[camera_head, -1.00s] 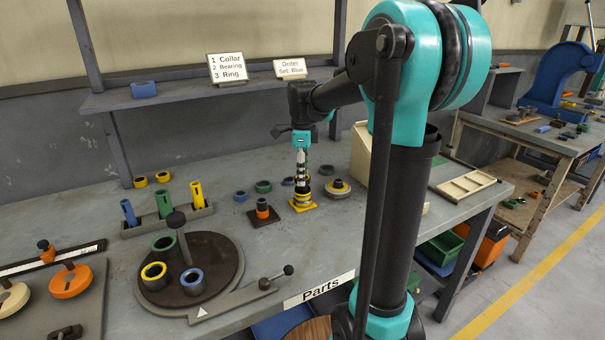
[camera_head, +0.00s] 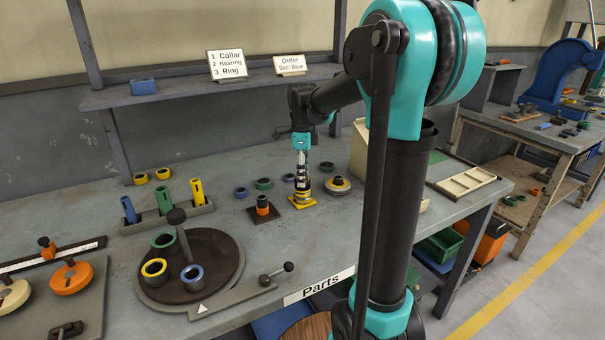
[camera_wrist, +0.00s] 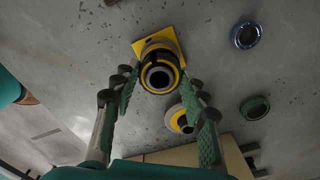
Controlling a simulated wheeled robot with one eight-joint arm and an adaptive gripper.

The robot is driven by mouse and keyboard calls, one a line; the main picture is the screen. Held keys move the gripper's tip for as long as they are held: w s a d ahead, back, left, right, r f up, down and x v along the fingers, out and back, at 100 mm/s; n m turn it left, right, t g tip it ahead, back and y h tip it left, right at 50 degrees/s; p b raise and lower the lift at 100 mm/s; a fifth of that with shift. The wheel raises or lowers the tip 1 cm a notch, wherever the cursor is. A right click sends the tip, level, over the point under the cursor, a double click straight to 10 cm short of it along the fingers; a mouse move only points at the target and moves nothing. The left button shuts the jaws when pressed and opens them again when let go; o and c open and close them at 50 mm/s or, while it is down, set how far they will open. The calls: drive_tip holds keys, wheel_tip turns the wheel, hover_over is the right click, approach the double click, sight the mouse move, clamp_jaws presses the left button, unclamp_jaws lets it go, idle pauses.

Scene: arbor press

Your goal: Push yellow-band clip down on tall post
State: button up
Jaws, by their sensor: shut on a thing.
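A post stands upright on a yellow square base plate (camera_head: 303,204) on the bench. In the wrist view its round, hollow dark top (camera_wrist: 159,77) faces the camera, with the base plate (camera_wrist: 141,48) behind it. The yellow-band clip (camera_wrist: 160,58), a black ring with yellow, surrounds the post; its exact height on the post is hard to tell. My gripper (camera_head: 302,182) points straight down over the post in the head view. In the wrist view my gripper (camera_wrist: 163,96) has one finger on each side, shut on the clip. The fingers hide part of the post.
A short dark post with an orange band (camera_head: 262,209) stands close on the left, and a round yellow-and-grey part (camera_head: 337,187) on the right. A turntable (camera_head: 222,258) stands front left.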

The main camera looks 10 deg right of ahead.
drive_tip(key=shift+f, duration=0.45)
idle(0.4)
drive_tip(key=o, duration=1.4)
drive_tip(key=shift+r, duration=4)
